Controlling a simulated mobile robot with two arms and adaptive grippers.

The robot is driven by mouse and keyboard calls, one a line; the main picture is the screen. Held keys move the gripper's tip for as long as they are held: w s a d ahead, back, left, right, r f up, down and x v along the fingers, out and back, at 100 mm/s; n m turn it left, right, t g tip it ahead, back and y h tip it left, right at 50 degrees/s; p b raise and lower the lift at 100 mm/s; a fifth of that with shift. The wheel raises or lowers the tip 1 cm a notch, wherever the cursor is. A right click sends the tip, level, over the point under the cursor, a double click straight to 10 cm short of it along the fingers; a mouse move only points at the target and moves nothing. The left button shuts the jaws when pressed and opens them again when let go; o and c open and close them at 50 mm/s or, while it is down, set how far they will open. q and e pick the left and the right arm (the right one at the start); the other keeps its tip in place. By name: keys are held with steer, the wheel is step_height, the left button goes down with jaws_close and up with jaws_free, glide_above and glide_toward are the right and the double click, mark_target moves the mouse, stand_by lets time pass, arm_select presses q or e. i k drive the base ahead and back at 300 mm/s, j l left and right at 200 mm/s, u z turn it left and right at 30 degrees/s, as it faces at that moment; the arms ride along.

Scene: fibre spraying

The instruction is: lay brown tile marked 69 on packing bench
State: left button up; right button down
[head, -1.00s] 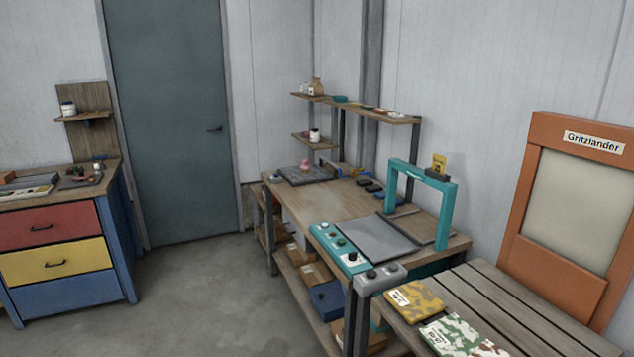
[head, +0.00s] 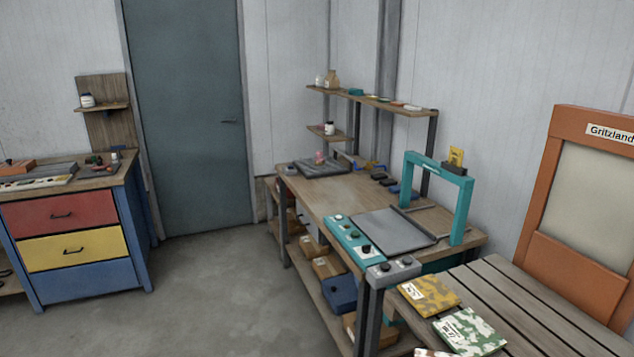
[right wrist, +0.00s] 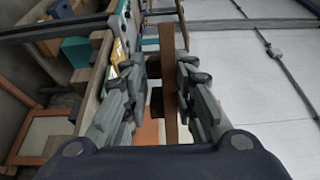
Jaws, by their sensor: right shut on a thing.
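My right gripper (right wrist: 167,90) shows in the right wrist view, its two fingers closed on a thin brown slab seen edge-on, which I take for the brown tile (right wrist: 168,60). Its face and any number are hidden at this angle. The wooden bench with the teal arch, apparently the packing bench (head: 335,198), stands at middle right in the head view. My right gripper and the tile do not show in the head view. My left gripper is in neither view.
A grey plate (head: 392,229) and a teal control panel (head: 352,240) occupy the bench's near end. A dark tray (head: 325,168) lies at its far end; bare wood lies between. A slatted table (head: 510,297) with patterned tiles (head: 428,295) stands at front right. Floor (head: 215,275) is clear left of the bench.

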mark_target(337, 194)
steer(key=i+j+u, duration=0.3)
steer(key=i, duration=0.2)
steer(key=i+u, duration=0.3)
steer(key=i, duration=0.25)
steer(key=i+j+u, duration=0.2)
steer(key=i, duration=1.25)
steer(key=i+z, duration=0.3)
steer(key=i, duration=0.15)
steer(key=i+j+z, duration=0.2)
steer(key=i+z, duration=0.15)
steer(key=i, duration=0.15)
steer(key=i+j+z, duration=0.3)
steer(key=i, duration=0.15)
steer(key=i+j+z, duration=0.55)
steer(key=z, duration=0.2)
steer(key=i+j+z, duration=0.15)
steer(key=j+z, duration=0.2)
steer(key=i+j+z, duration=0.15)
steer(key=j+z, duration=0.4)
steer(key=j, duration=0.35)
